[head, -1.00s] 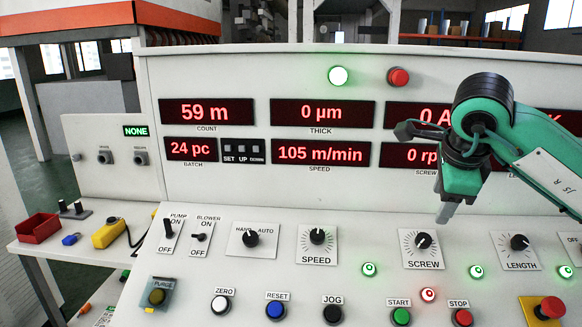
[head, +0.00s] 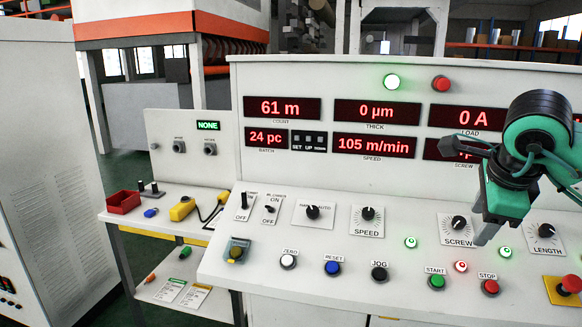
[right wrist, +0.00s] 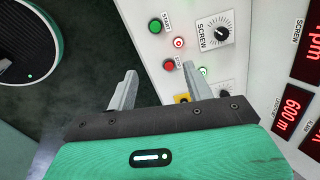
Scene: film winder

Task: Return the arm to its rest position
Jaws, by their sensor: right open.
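My right gripper (head: 484,230) is green with grey fingers and hangs in front of the control panel (head: 330,262), near the SCREW knob (head: 458,223). In the right wrist view my right gripper (right wrist: 158,82) has its two fingers spread apart with nothing between them. That view also shows the SCREW knob (right wrist: 221,33), the green START button (right wrist: 155,27) and the red STOP button (right wrist: 168,64) beyond the fingers. My left gripper is not in view.
The sloped panel holds a SPEED knob (head: 368,213), a JOG button (head: 379,271) and a red emergency button (head: 571,285). Red displays (head: 374,146) stand behind it. A side table with a red bin (head: 123,202) and a yellow pendant (head: 182,209) is at the left.

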